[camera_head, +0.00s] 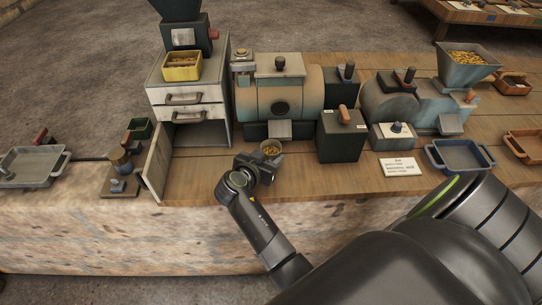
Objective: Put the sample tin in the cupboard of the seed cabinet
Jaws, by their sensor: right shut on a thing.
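The seed cabinet (185,98) is at the left of the bench, with two grey drawers above an open cupboard (205,134). The cupboard door (157,163) stands swung out at its left side. The sample tin (271,149) is a small round tin with yellowish grain in it. My right gripper (267,160) is shut on the tin, just in front of the bench machine and to the right of the cupboard opening. The fingers are small and partly hidden by the wrist. My left gripper is not in view.
A round machine (281,95) and a dark box with a lever (341,136) stand behind and right of the gripper. A yellow bin (182,67) sits on the cabinet. Bare bench top (205,178) lies before the cupboard. A blue tray (460,156) is at right.

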